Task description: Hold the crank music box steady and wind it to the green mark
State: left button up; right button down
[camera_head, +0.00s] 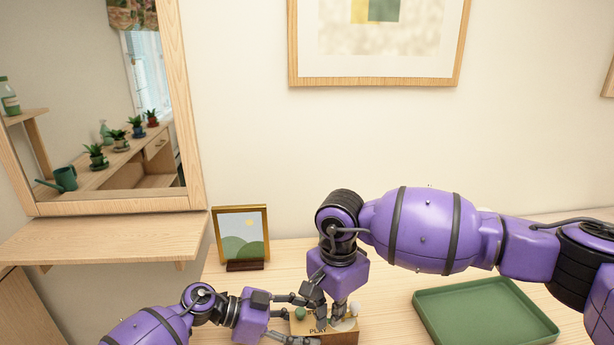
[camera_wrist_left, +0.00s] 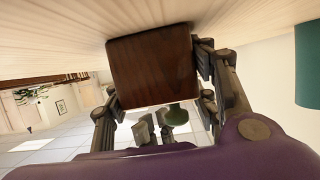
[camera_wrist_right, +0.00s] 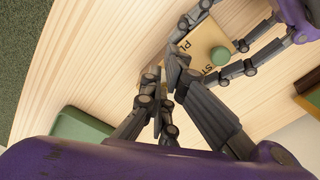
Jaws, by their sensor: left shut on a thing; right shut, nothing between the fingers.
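The crank music box (camera_head: 345,339) sits on the wooden table, with a light top lettered "PLAY" and dark wooden sides. Its top also shows in the right wrist view (camera_wrist_right: 207,75), with a round green knob (camera_wrist_right: 220,56). My left gripper (camera_head: 300,320) is shut on the box from the left; in the left wrist view the dark end face (camera_wrist_left: 153,68) lies between its fingers. My right gripper (camera_head: 322,322) points down over the box top, shut and empty, fingertips close to the top; contact cannot be told.
A green tray (camera_head: 426,304) lies on the table to the right. A small framed picture (camera_head: 241,237) stands behind the box to the left. A shelf (camera_head: 105,238) under a mirror (camera_head: 190,130) is at the left. Table between box and tray looks clear.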

jog(key=shift+s, duration=0.15)
dwell(0.4)
notch_tip(320, 180, up, 6)
jog(key=shift+s+a, duration=0.15)
jog(key=shift+s, duration=0.1)
dwell(0.5)
jog(key=w+a, duration=0.3)
jog(key=shift+w+d+f, duration=0.1)
jog(key=shift+w+f, duration=0.05)
jog(key=shift+f, duration=2.85)
jog(key=shift+w+d, duration=0.1)
jog(key=shift+d, duration=0.5)
